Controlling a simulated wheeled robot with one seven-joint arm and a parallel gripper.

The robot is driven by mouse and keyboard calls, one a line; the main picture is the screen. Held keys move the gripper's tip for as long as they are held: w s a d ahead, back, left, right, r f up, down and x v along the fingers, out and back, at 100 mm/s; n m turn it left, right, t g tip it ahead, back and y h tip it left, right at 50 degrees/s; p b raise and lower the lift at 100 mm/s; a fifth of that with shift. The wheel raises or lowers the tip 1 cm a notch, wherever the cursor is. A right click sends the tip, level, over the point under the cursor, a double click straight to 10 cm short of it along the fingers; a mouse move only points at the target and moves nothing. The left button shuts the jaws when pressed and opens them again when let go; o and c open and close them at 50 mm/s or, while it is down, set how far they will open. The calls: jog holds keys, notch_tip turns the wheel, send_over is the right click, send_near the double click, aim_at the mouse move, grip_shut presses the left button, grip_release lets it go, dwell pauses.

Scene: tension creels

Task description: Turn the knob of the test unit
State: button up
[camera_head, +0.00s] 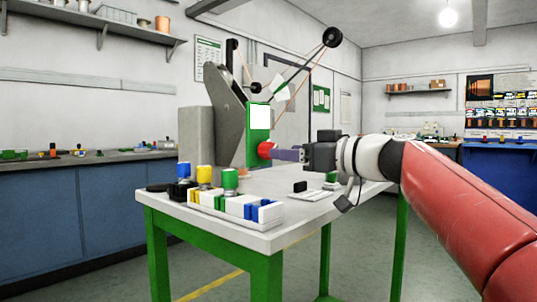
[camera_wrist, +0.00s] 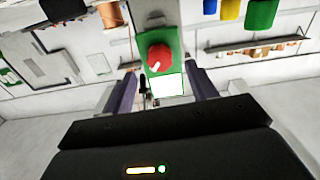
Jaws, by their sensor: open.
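The test unit (camera_head: 258,122) is a green panel with a white label on a grey machine, standing on the white-topped table. Its red knob (camera_head: 265,150) faces my gripper. In the wrist view the red knob (camera_wrist: 159,57) with a pale pointer mark sits on the green plate (camera_wrist: 176,41). My gripper (camera_head: 284,154) is level with the knob in the head view, its fingertips close to it. In the wrist view the two purple fingers (camera_wrist: 160,75) are spread apart, one on each side of the knob. Whether they touch it cannot be told.
The table (camera_head: 210,215) has green legs. Blue, yellow and green spools (camera_head: 230,179) and a white block tray (camera_head: 235,205) stand at its front left. A small black item (camera_head: 300,186) lies below my arm. Creel arms with a black pulley (camera_head: 332,37) rise above the machine.

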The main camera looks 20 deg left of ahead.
jog(key=shift+p+x, duration=0.55)
jog(key=shift+x, duration=2.2)
jog(key=c, duration=1)
jog(key=shift+m, duration=0.4)
jog(key=m+p, duration=0.1)
jog(key=m, duration=0.9)
